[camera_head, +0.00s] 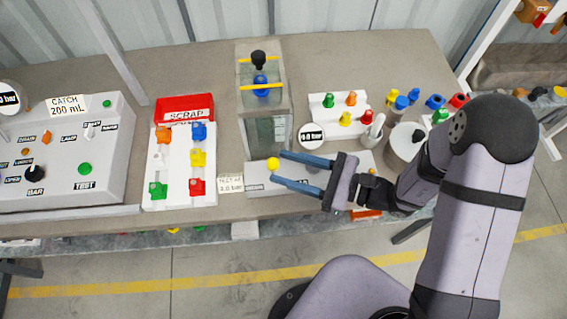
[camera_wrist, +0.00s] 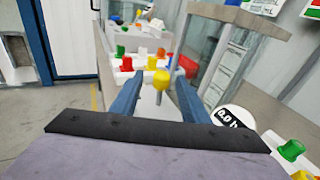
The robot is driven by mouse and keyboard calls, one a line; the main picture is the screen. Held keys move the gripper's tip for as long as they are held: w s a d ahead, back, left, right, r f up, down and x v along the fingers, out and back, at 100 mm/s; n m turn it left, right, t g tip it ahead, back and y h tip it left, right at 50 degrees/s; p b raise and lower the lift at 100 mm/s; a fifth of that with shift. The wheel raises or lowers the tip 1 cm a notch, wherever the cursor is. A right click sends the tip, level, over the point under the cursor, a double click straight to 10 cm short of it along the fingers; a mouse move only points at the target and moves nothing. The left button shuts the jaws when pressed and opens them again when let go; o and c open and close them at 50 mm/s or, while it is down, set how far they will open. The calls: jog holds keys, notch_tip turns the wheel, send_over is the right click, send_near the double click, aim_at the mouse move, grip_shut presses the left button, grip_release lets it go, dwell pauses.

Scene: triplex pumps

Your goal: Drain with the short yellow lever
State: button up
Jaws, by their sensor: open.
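The short lever's round yellow knob (camera_head: 272,164) stands at the front of the clear pump tank (camera_head: 268,135). In the wrist view the yellow knob (camera_wrist: 161,79) sits on a thin pale stem between my fingers. My gripper (camera_head: 275,168) reaches in from the right with its blue fingers apart, one on each side of the knob. It also shows in the wrist view (camera_wrist: 158,85). A gap shows between each finger and the knob in the wrist view; contact cannot be made out.
A white rack (camera_head: 180,178) of coloured fittings and a red scrap bin (camera_head: 185,108) stand left of the tank. A grey control panel (camera_head: 60,150) is farther left. A round gauge (camera_head: 312,135) and another white fittings rack (camera_head: 338,106) stand close on the right.

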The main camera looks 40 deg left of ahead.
jog(key=c, duration=0.9)
jog(key=shift+d+f+m, duration=0.1)
jog(key=shift+d+m, duration=0.1)
jog(key=shift+m, duration=0.1)
grip_shut()
jog(key=shift+d+f+m, duration=0.15)
jog(key=shift+d+m, duration=0.25)
jog(key=d+m, duration=0.1)
jog(key=m, duration=0.1)
jog(key=d+f+m+b, duration=0.1)
jog(key=d+m, duration=0.1)
jog(key=d+m+b, duration=0.1)
jog(key=m, duration=0.1)
jog(key=shift+d+f+m+g, duration=0.15)
jog(key=shift+d+m+g, duration=0.15)
jog(key=shift+d, duration=0.1)
jog(key=s+d+m+g+y+b, duration=0.1)
jog(key=d+m, duration=0.5)
jog(key=m, duration=0.3)
jog(key=shift+s, duration=0.35)
